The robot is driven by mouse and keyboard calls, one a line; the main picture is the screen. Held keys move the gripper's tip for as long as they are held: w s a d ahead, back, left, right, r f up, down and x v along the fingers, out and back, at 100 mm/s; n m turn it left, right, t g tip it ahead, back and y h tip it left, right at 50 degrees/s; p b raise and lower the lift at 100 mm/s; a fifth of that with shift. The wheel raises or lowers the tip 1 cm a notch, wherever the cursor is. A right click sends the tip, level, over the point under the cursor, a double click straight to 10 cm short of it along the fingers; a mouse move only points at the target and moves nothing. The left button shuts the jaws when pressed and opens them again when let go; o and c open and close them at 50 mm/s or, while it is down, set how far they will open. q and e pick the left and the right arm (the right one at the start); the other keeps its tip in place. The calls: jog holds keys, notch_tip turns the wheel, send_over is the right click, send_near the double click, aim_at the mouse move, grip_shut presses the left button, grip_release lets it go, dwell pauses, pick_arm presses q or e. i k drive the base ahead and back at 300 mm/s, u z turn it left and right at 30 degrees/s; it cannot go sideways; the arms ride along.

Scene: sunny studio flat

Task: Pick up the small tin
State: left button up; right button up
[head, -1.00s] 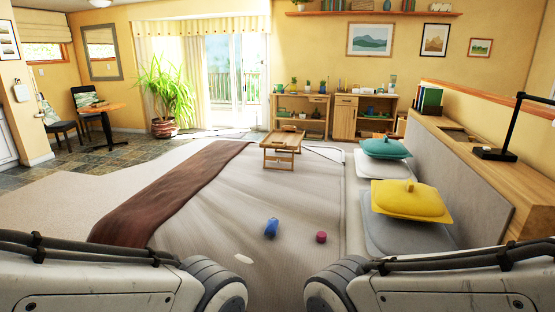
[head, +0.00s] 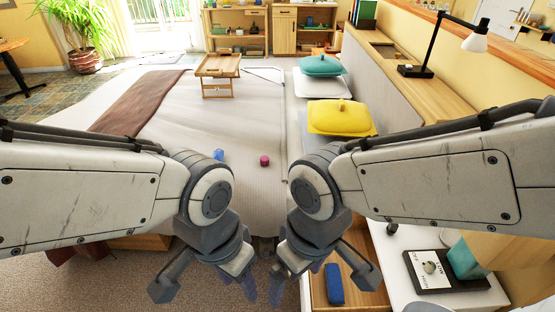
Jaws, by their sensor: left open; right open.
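A small round pink-red object (head: 264,160), which looks like the small tin, sits on the pale bed cover (head: 255,110) in the head view. A blue object (head: 218,154) lies to its left on the bed, partly hidden by my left arm. My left gripper (head: 206,287) is open and hangs low, nearer to me than the bed's front edge. My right gripper (head: 322,284) is open beside it, over an open wooden drawer. Both are well apart from the pink-red object, and I see nothing held in either.
The drawer (head: 314,262) holds a dark blue oblong case (head: 333,284). A white bedside top at lower right carries a black-framed item (head: 445,271) and a teal box (head: 466,260). A wooden tray table (head: 218,66) stands on the bed. Yellow (head: 340,117) and teal (head: 321,65) cushions lie right.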

aim_at(265, 161)
jog(key=u, duration=0.75)
jog(key=i, duration=0.85)
jog(key=u, duration=0.45)
jog(key=i, duration=0.75)
jog(key=z, duration=0.9)
jog(key=i, duration=0.5)
jog(key=z, duration=0.5)
